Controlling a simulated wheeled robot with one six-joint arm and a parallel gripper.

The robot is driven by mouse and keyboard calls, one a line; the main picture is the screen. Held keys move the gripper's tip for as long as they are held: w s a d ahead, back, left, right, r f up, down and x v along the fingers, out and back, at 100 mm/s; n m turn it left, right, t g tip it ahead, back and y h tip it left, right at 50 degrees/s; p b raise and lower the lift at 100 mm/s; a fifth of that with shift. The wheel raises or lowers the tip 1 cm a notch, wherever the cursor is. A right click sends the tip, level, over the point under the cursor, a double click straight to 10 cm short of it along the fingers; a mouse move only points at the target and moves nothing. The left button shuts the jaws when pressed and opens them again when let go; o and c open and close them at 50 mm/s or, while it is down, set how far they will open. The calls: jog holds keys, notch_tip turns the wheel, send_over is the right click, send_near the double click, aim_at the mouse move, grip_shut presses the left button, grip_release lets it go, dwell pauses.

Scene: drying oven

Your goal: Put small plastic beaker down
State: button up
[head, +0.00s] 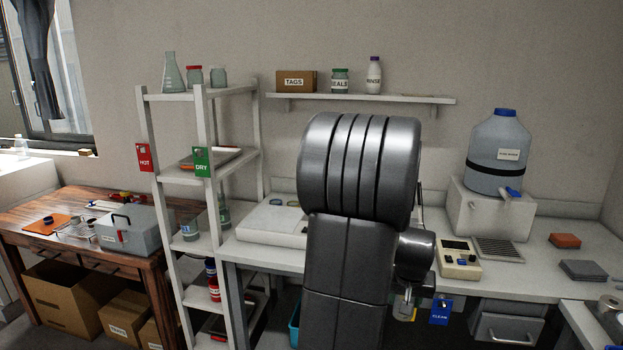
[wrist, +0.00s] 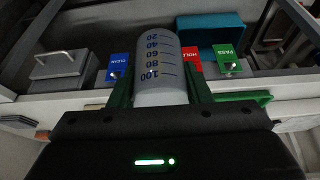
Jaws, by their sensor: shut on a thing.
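The small plastic beaker (wrist: 158,62) is a pale translucent cup with blue marks from 20 to 100. In the wrist view it sits between the two green fingers of my gripper (wrist: 160,92), which are shut on its sides. In the head view, a small clear vessel that looks like the beaker (head: 403,304) shows just right of my arm, in front of the bench's front edge. My arm hides most of the gripper there. No surface shows touching the beaker's base.
The bench (head: 515,272) carries a beige meter (head: 459,260), a drain grate (head: 497,250) and a large jug (head: 498,152). A blue CLEAN tag (head: 440,311) hangs at its edge. HOLD (wrist: 192,60) and PASS (wrist: 227,60) tags show in the wrist view. Bare benchtop lies right of the grate.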

jog(key=w+a+f+n, duration=0.1)
jog(key=w+a+f, duration=0.2)
jog(key=a, duration=0.4)
jog(key=w+a+f+n, duration=0.1)
jog(key=w+a+f, duration=0.1)
jog(key=a+f, duration=0.3)
jog(key=w+a+f+n+y, duration=0.1)
jog(key=w+a+f, duration=0.2)
jog(key=a, duration=0.7)
jog(key=shift+w+a+f, duration=0.25)
jog(key=shift+w+f, duration=0.05)
jog(key=shift+f, duration=0.65)
